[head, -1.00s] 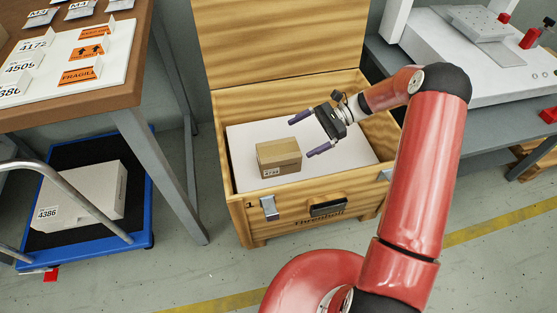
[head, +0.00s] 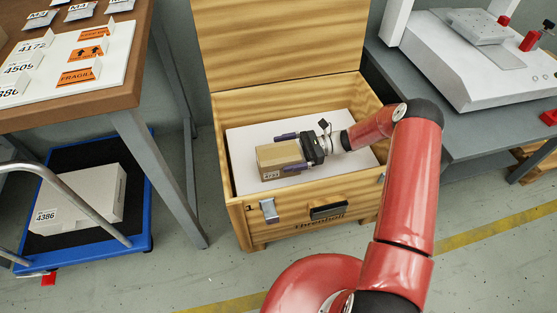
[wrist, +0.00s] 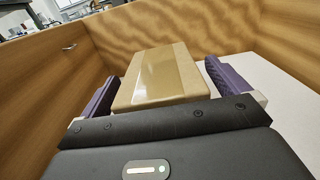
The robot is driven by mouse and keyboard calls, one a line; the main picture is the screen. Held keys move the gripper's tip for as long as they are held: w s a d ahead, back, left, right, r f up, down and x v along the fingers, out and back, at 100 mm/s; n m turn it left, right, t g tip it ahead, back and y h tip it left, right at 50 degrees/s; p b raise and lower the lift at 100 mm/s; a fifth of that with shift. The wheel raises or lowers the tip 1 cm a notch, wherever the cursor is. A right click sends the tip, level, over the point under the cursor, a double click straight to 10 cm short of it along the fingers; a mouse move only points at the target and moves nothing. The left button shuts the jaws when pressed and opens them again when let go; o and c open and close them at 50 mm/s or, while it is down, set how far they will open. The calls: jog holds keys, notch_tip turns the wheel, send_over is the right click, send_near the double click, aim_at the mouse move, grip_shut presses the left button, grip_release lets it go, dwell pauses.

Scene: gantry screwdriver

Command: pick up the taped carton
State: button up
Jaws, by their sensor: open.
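The taped carton (head: 279,157) is a small brown box with a strip of tape and a white label. It sits on the white surface inside an open wooden crate (head: 232,205). My gripper (head: 286,151) reaches in from the right with its purple fingers open around the carton. In the wrist view the carton (wrist: 158,77) lies between the two fingers (wrist: 160,88), with a small gap showing on the right side. Whether the left finger touches it I cannot tell. The carton's far end is not hidden.
The crate walls and raised lid (head: 283,45) surround the carton. A wooden-topped table (head: 125,92) with labels stands to the left, above a blue-edged platform (head: 146,215) holding a white box (head: 80,200). A grey bench (head: 462,128) with a machine stands to the right.

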jog(key=shift+s+a, duration=0.2)
jog(key=shift+a, duration=0.45)
jog(key=shift+c, duration=0.4)
jog(key=c, duration=1.2)
